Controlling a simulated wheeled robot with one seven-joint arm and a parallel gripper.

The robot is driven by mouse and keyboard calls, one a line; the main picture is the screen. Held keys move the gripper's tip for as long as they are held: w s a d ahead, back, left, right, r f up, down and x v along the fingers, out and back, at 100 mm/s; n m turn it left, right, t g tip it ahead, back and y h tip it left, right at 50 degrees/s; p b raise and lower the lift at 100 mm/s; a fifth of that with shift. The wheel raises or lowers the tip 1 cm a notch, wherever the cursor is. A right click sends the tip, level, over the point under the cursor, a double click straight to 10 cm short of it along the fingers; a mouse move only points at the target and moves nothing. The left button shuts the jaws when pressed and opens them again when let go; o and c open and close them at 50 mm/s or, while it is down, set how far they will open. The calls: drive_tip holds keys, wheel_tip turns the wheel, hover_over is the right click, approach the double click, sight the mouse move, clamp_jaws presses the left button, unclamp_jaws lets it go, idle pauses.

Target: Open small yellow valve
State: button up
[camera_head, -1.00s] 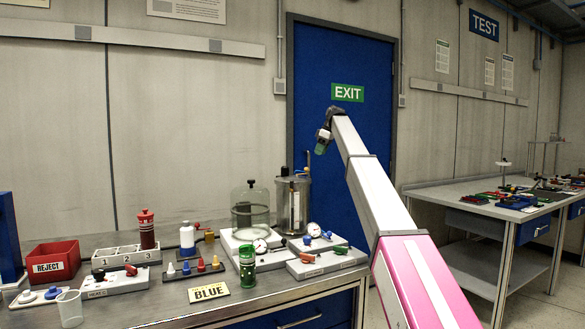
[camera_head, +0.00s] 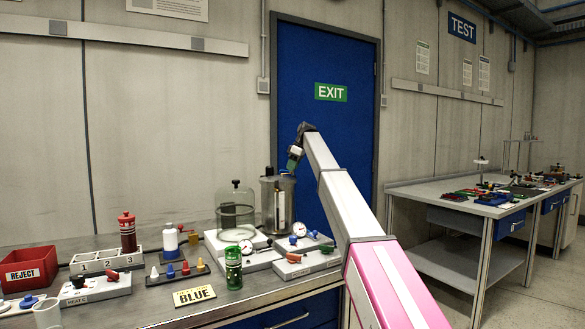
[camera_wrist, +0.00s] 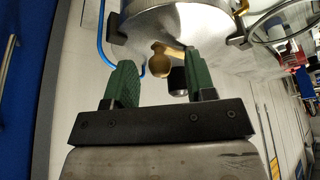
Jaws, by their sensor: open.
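My gripper (camera_wrist: 157,85) shows in the wrist view with two green fingertips, open and empty. A small dull-yellow valve (camera_wrist: 160,64) with a rounded end shows beyond the fingertips, roughly between them, joined to the underside of a metal cylinder in this view. I cannot tell how far the fingertips are from it; no contact shows. In the head view my gripper (camera_head: 294,160) is at the upper right of the metal cylinder (camera_head: 266,205) on the bench. The yellow valve cannot be made out there.
A dark round part (camera_wrist: 178,80) sits beside the valve, near the right finger. A blue hose (camera_wrist: 101,45) runs at the left. On the bench, a glass bell jar (camera_head: 235,208), gauge boxes and a green cylinder (camera_head: 233,268) stand close to the metal cylinder.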

drive_tip(key=shift+f, duration=0.15)
drive_tip(key=c, duration=0.9)
